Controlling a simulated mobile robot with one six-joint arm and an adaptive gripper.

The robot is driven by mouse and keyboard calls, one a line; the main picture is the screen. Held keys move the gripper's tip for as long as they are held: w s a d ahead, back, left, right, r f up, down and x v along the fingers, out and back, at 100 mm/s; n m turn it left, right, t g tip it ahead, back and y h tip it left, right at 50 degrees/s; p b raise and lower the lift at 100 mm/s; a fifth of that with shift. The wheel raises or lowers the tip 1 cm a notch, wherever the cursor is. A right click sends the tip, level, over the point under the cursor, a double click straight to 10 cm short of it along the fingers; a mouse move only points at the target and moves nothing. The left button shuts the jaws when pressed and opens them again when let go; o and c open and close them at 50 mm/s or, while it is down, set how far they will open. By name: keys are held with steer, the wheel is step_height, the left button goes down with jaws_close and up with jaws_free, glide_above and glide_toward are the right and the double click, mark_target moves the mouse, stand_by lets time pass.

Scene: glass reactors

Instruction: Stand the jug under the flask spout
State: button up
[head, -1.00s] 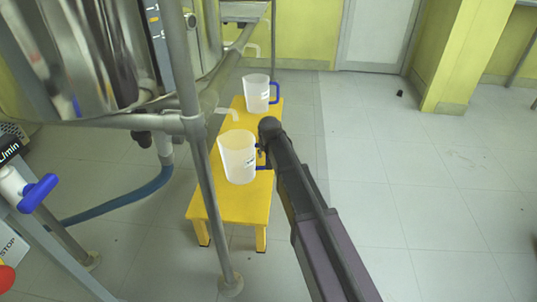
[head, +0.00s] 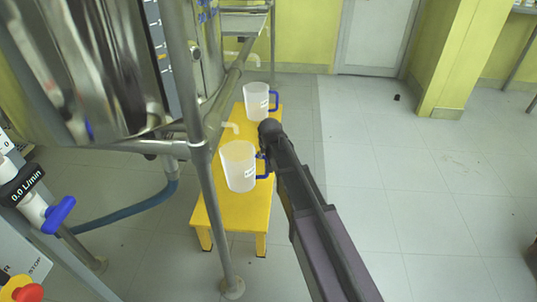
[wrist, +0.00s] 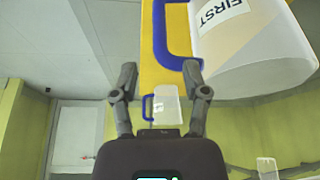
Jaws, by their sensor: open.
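A near translucent white jug (head: 238,168) with a blue handle stands upright on a yellow bench (head: 236,212). In the wrist view this jug (wrist: 255,55) fills the upper right, its label reading FIRST. A second similar jug (head: 256,101) stands farther back on the bench, small in the wrist view (wrist: 166,105). My gripper (wrist: 160,72) is open and empty beside the near jug's handle; the handle is not clearly between the fingers. The flask is not clearly visible.
A steel frame post (head: 200,150) rises left of the bench, with a horizontal rail and shiny metal vessel (head: 85,75) beside it. A blue hose (head: 130,208) runs along the left. The floor (head: 430,200) right of the bench is open.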

steer(key=shift+p+v, duration=1.6)
steer(key=shift+v, duration=0.5)
steer(key=s+d+f+m+g, duration=0.1)
steer(key=s+d+g, duration=0.3)
steer(key=s+d, duration=1.7)
steer(key=shift+d+f+m+g+h, duration=0.3)
steer(key=shift+d+m+h, duration=0.1)
steer(key=shift+d, duration=0.4)
steer(key=shift+s+r, duration=0.1)
steer(key=shift+s, duration=0.05)
step_height(320, 180, up, 46)
steer(key=p, duration=4.6)
steer(key=shift+s, duration=0.15)
